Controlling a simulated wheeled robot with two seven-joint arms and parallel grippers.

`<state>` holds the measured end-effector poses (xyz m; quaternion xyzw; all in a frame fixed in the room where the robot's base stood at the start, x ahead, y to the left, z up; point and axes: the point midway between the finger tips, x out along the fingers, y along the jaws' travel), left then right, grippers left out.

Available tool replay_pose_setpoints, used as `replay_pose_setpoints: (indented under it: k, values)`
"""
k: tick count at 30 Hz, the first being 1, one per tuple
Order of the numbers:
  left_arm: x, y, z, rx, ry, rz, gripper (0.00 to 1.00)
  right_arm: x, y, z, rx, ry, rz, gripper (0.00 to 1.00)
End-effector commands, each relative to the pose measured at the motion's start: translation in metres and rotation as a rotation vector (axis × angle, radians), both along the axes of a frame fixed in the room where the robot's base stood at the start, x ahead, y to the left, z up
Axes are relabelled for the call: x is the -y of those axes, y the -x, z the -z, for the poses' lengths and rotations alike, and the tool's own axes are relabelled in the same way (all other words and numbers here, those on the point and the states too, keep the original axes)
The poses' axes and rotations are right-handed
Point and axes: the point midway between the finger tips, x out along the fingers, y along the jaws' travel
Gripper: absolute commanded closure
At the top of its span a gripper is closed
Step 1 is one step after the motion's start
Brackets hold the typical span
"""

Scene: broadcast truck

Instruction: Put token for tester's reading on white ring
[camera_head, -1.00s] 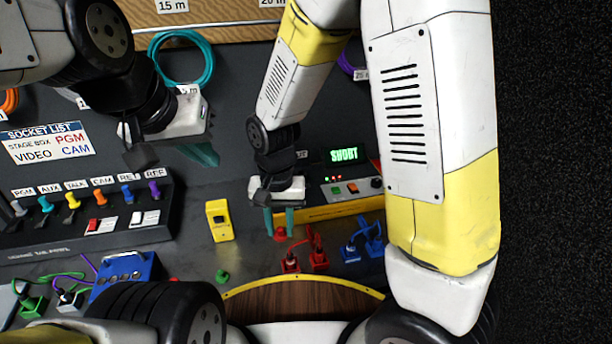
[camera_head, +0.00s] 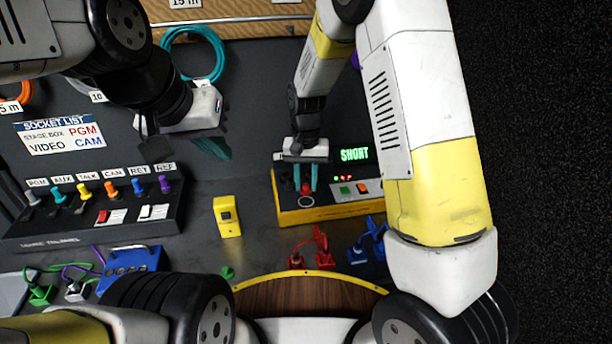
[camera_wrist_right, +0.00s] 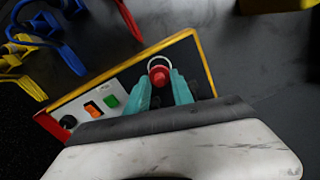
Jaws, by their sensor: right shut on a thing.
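The tester (camera_head: 290,211) is a yellow-edged box with a dark top, and its green display (camera_head: 354,155) reads SHORT. My right gripper (camera_head: 306,184) is over its left part, shut on a red token (camera_wrist_right: 159,76). In the right wrist view, the teal fingertips (camera_wrist_right: 165,82) flank this token. The white ring (camera_wrist_right: 157,60) shows as an arc just behind it; the rest is hidden. I cannot tell whether the token touches the tester. A green token (camera_head: 227,272) lies on the bench. My left gripper (camera_head: 212,147) hangs over the dark panel at upper left; its finger gap is unclear.
A yellow device (camera_head: 227,217) stands left of the tester. Red plugs (camera_head: 322,250) and blue plugs (camera_head: 371,244) with cables lie in front of it. A switch panel (camera_head: 95,218) and a blue box (camera_head: 130,262) are at left. A wooden, yellow-edged surface (camera_head: 300,295) is nearest.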

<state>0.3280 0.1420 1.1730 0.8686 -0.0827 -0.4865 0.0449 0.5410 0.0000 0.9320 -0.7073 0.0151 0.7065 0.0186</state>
Motion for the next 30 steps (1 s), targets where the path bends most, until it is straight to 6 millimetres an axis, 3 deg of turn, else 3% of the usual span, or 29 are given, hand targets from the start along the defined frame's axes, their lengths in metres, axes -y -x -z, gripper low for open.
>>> replay_pose_setpoints:
  k: [7,18,19,21,30]
  values:
    - [0.0,0.0,0.0,0.0,0.0,0.0,1.0,0.001,-0.001,0.035,-0.002,0.002,-0.001,1.0]
    - [0.0,0.0,0.0,0.0,0.0,0.0,1.0,0.0,-0.001,0.039,0.0,0.001,0.0,1.0]
    - [0.0,0.0,0.0,0.0,0.0,0.0,1.0,0.0,-0.001,0.038,0.001,0.0,0.0,0.66]
    - [0.0,0.0,0.0,0.0,0.0,0.0,1.0,0.0,-0.001,0.038,0.001,0.0,0.0,0.52]
    - [0.0,0.0,0.0,0.0,0.0,0.0,1.0,0.0,-0.001,0.038,0.001,0.0,0.0,0.5]
